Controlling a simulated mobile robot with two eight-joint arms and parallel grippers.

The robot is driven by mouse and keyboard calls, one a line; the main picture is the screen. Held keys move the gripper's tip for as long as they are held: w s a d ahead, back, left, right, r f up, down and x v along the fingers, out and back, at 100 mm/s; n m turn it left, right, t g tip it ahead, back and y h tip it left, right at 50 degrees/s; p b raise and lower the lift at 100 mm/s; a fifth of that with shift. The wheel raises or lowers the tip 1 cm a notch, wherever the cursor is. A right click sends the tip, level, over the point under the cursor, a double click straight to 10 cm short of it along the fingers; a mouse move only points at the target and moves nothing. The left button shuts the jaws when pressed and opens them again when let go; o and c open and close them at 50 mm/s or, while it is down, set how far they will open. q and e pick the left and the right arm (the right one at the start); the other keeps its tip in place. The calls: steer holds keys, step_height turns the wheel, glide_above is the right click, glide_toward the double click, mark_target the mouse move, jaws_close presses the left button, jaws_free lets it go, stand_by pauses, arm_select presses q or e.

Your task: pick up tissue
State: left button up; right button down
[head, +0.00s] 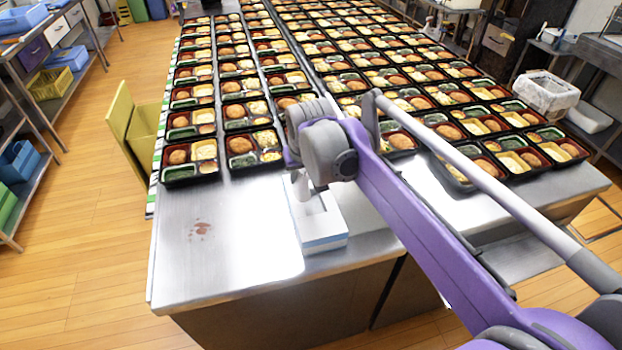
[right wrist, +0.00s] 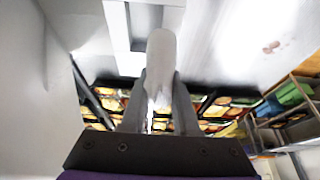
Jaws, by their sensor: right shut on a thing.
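A white tissue box (head: 325,228) with a light blue lower edge stands on the steel table, right of the stain. My right gripper (head: 301,186) points down over the box and is partly hidden by its own arm. In the right wrist view the white tissue (right wrist: 161,62) stands between the two grey fingers (right wrist: 160,92), which are shut on it. The box (right wrist: 122,28) is just beyond the tissue in that view. I cannot tell whether the tissue is still partly inside the box. My left gripper is not in view.
Rows of black bento trays (head: 240,152) filled with food cover the table (head: 225,262) behind the box. A reddish stain (head: 200,229) lies on the clear front left. A yellow-green bin (head: 132,125) stands left of the table. A white container (head: 548,92) is at the right.

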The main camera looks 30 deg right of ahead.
steer(key=w+a, duration=0.4)
steer(key=a, duration=1.2)
steer(key=shift+a, duration=0.35)
steer(key=c, duration=1.3)
jaws_free()
steer(key=shift+c, duration=0.2)
jaws_close()
steer(key=shift+d, duration=0.1)
